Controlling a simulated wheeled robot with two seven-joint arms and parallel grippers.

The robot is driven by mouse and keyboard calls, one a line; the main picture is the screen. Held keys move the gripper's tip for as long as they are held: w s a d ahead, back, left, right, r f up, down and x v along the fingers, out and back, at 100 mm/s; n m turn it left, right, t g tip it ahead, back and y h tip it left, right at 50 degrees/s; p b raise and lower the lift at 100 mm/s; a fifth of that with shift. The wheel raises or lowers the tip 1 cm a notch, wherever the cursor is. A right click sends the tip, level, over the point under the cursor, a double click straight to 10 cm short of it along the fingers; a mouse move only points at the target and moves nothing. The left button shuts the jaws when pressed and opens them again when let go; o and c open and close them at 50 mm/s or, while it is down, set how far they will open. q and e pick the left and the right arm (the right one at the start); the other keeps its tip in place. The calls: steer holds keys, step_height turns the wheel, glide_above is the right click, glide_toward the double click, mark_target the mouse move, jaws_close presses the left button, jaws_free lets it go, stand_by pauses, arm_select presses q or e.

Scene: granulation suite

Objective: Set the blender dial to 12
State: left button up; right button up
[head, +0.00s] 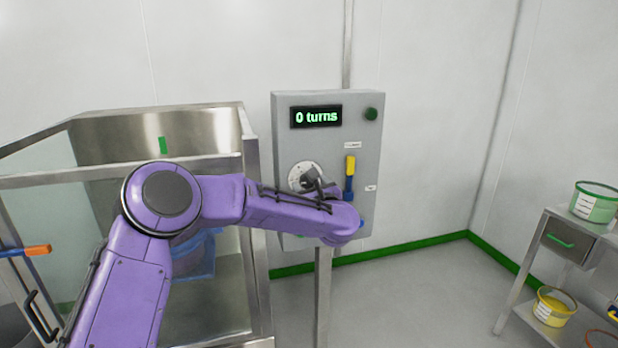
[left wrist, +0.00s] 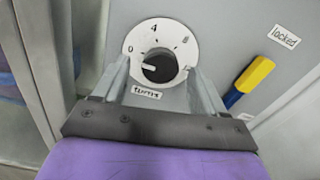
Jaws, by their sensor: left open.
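The blender dial (left wrist: 158,70) is a dark round knob on a white scale plate (left wrist: 135,42) with 0, 4 and 8 readable. Its white pointer points left, close to the 0. A label reading "turns" sits below it. In the head view the plate (head: 300,171) is partly hidden by my left gripper (head: 318,187). The display (head: 316,116) reads "0 turns". In the left wrist view, my left gripper (left wrist: 161,78) is open, with one finger on each side of the dial. Whether the fingers touch the knob I cannot tell. My right gripper is not in view.
A yellow and blue lever (head: 350,175) is right of the dial, near a "locked" label (left wrist: 285,38). A green button (head: 371,114) is at the control box's top right. A steel-framed clear enclosure (head: 200,115) stands left. A cart (head: 555,220) with tubs stands right.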

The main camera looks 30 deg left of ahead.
arm_select(q)
steer(key=shift+x, duration=1.25)
steer(key=c, duration=1.1)
steer(key=shift+o, duration=0.2)
